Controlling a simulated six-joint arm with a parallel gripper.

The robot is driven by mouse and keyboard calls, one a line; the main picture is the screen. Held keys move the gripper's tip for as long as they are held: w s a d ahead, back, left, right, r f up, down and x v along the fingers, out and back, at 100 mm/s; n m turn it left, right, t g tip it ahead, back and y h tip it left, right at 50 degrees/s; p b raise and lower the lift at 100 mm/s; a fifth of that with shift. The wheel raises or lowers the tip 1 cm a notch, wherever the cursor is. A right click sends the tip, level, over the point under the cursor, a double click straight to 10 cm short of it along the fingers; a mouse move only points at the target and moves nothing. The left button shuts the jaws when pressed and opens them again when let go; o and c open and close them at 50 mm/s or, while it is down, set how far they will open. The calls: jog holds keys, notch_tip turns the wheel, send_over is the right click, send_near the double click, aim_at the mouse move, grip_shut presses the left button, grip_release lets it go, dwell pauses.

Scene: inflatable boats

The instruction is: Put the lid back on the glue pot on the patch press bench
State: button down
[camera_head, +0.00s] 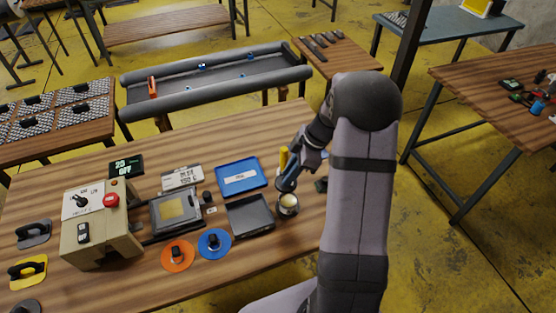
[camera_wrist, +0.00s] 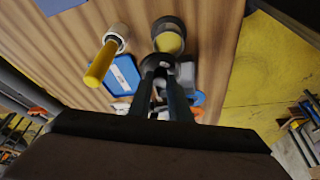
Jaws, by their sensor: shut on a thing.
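The glue pot (camera_head: 288,208) stands open on the wooden bench, with pale glue showing inside. It also shows in the wrist view (camera_wrist: 168,28), with yellowish glue inside its dark rim. My gripper (camera_wrist: 160,75) is shut on the dark round lid (camera_wrist: 155,61), whose edges show around the fingertips. In the head view my gripper (camera_head: 289,181) is just above and behind the pot. The lid appears apart from the pot, slightly to one side of its mouth in the wrist view. The exact height of the gap is unclear.
A yellow-handled tool (camera_wrist: 101,64) stands in a white holder (camera_wrist: 118,34) close beside the pot. A blue tray (camera_head: 241,174) and a dark tray (camera_head: 250,215) lie left of it. The press (camera_head: 176,211) and control box (camera_head: 97,225) are further left.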

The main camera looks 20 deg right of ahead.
aim_at(293, 185)
jog(key=shift+s+d+r+n, duration=0.15)
jog(key=shift+s+r+n, duration=0.05)
jog(key=shift+s+n, duration=0.4)
jog(key=shift+f, duration=0.15)
jog(key=shift+f+b, duration=1.2)
jog(key=shift+f, duration=1.15)
jog(key=shift+f+b, duration=0.65)
jog(key=shift+b, duration=0.1)
jog(key=shift+b, duration=0.7)
jog(key=shift+f+b, duration=0.2)
jog(key=shift+b, duration=0.5)
dwell(0.6)
dwell(0.5)
